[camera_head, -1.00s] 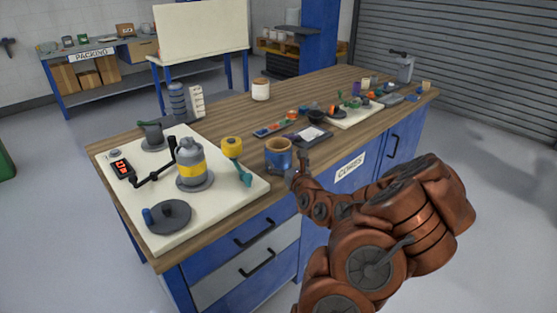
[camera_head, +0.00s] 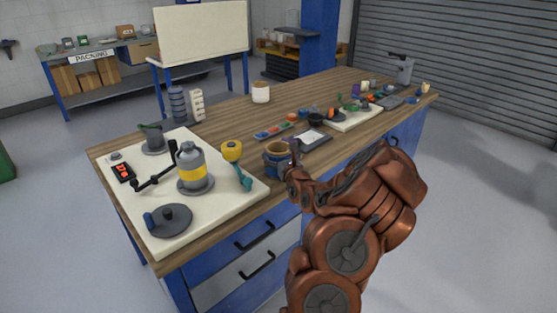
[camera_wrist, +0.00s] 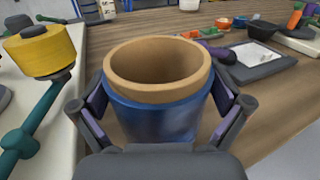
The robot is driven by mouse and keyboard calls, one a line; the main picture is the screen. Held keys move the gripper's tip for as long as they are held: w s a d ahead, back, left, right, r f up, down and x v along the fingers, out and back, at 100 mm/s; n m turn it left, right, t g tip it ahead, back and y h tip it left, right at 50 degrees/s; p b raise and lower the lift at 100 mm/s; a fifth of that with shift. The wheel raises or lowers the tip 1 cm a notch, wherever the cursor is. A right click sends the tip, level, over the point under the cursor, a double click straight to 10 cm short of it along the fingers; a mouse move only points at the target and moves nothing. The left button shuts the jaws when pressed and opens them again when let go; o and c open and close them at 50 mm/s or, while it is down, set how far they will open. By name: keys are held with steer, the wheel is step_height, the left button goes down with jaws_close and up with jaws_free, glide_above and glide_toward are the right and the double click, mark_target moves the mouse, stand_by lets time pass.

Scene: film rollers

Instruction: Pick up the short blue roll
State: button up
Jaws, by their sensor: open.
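The short blue roll (camera_head: 277,161) stands upright near the front edge of the wooden bench, just right of the cream board. In the wrist view the roll (camera_wrist: 155,119) fills the middle, blue film around a tan, hollow core. My gripper (camera_wrist: 160,108) is open, with one finger on the left and one on the right of the roll. I cannot tell whether the fingers touch it. In the head view my gripper (camera_head: 290,161) is at the roll's right side, partly hidden by my arm.
Left of the roll, the cream board (camera_head: 225,205) holds a yellow spool (camera_head: 231,150) on a teal arm and a grey-yellow canister (camera_head: 192,168). A clipboard (camera_head: 308,138) lies behind and right. A white jar (camera_head: 261,92) stands farther back, with bare wood between.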

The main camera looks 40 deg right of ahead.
steer(key=shift+w, duration=0.25)
steer(key=c, duration=1)
